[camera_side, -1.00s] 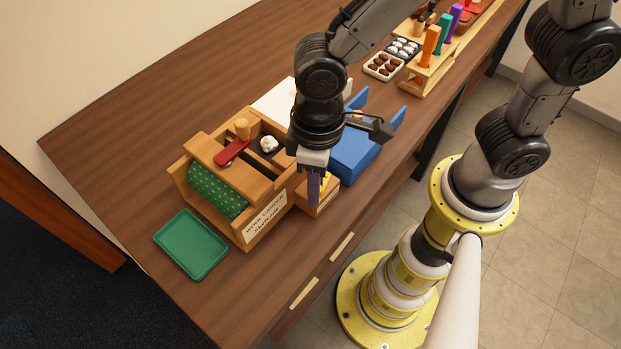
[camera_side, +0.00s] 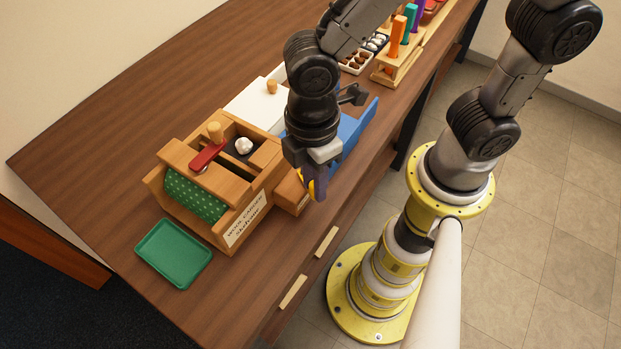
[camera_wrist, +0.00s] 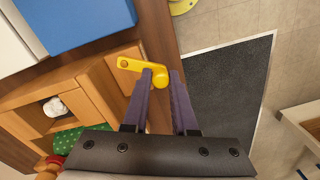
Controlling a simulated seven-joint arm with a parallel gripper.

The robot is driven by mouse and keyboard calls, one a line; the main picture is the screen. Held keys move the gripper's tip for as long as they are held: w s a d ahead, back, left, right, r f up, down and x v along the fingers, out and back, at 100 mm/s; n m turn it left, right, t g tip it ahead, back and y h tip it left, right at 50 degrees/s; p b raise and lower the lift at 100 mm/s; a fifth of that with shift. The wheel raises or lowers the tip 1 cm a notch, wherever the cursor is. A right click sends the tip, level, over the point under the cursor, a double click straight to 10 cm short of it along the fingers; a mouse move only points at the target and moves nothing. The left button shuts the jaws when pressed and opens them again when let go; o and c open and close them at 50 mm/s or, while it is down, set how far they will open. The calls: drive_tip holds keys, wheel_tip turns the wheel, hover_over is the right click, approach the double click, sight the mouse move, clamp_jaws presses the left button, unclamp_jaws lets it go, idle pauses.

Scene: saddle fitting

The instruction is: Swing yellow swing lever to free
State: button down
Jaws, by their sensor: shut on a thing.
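The yellow swing lever (camera_wrist: 140,67) shows in the wrist view, pivoted by a screw on a small wooden block (camera_wrist: 118,68). Its round knob end sticks out past the block's edge, between my purple fingertips. My gripper (camera_wrist: 162,78) is shut on this knob end. In the side view my gripper (camera_side: 318,188) points down at the right end of the wooden block (camera_side: 291,191). Only a bit of yellow lever (camera_side: 311,186) shows there beside the fingers; the rest is hidden by my gripper.
A wooden wool carder box (camera_side: 245,220) with a red lever (camera_side: 208,156) and green dotted cloth stands left of the block. A green tray (camera_side: 174,253) lies in front. A blue holder (camera_side: 349,130) and white box (camera_side: 258,104) stand behind. The table's front edge is close.

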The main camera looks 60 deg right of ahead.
idle(0.5)
drive_tip(key=c, duration=0.7)
unclamp_jaws()
drive_tip(key=r, duration=1.4)
drive_tip(key=shift+w+d, duration=0.15)
drive_tip(key=shift+w, duration=0.1)
